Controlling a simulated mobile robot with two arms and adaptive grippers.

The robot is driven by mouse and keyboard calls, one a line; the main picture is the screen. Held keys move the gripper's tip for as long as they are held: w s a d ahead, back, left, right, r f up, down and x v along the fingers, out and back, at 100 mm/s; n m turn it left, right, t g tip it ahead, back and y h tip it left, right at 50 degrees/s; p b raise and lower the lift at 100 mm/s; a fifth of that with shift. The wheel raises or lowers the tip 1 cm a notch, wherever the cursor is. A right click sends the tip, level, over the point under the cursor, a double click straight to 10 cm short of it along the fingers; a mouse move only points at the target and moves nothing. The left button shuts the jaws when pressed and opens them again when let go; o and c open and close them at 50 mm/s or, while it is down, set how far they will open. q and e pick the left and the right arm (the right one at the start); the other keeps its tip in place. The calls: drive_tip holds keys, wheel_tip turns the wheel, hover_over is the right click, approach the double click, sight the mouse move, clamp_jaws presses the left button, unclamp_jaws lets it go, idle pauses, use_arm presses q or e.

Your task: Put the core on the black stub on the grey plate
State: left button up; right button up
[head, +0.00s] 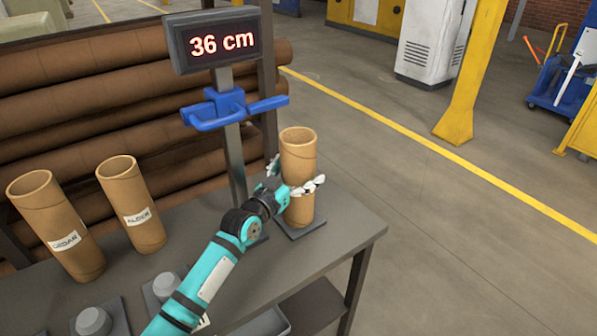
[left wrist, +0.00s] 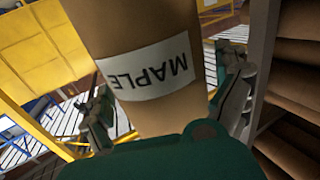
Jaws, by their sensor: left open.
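A brown cardboard core (head: 299,150) stands upright at the right end of the table. Its base is over a grey plate (head: 312,227). The left wrist view shows its white label, MAPLE (left wrist: 150,75), upside down. No black stub shows; the core hides the middle of the plate. My left gripper (head: 296,177) is open, with its fingers on either side of the core around mid-height. In the left wrist view the open fingers (left wrist: 165,110) also flank the core. My right gripper is not in view.
Cores labelled CEDAR (head: 57,222) and ALDER (head: 131,203) stand at left. Plates with grey stubs (head: 93,321) (head: 166,286) sit at the front. A post carries blue arms (head: 238,110) and a 36 cm display (head: 219,43) beside the core. Large brown rolls (head: 90,95) lie behind.

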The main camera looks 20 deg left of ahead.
sight(288, 181)
use_arm(q)
drive_tip(key=v, duration=0.7)
drive_tip(key=shift+b, duration=0.3)
